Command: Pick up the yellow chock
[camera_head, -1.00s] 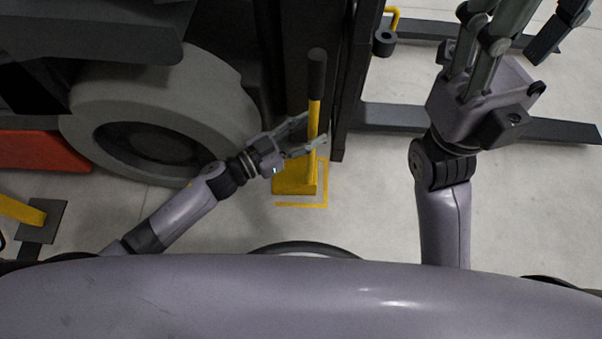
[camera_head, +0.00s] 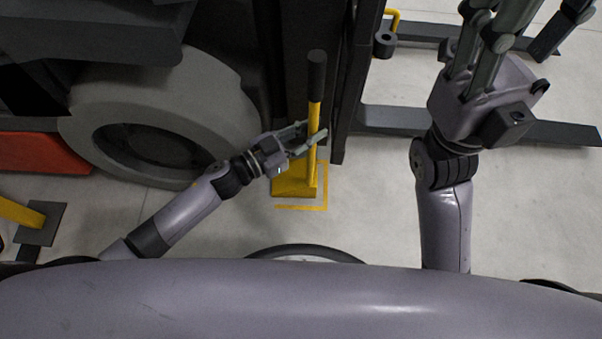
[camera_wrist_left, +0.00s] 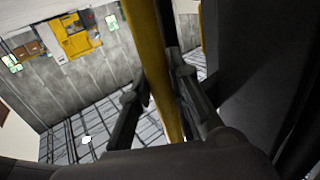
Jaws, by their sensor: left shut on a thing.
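The yellow chock (camera_head: 296,185) stands on the floor beside the forklift's grey wheel, with an upright yellow handle that ends in a black grip (camera_head: 316,72). My left gripper (camera_head: 314,133) is shut on the chock's yellow handle, below the black grip. In the left wrist view the yellow handle (camera_wrist_left: 153,60) runs between the two fingers. The chock's base sits inside a yellow outline on the floor. My right gripper (camera_head: 497,40) is raised at the upper right, away from the chock. Its fingertips are cut off by the frame's top edge.
The forklift's wheel (camera_head: 165,125) and dark mast (camera_head: 345,100) stand close to the chock on the left and behind. Dark fork legs (camera_head: 395,118) lie along the floor at right. A yellow-handled black object (camera_head: 386,42) is at the back. The floor in front is open.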

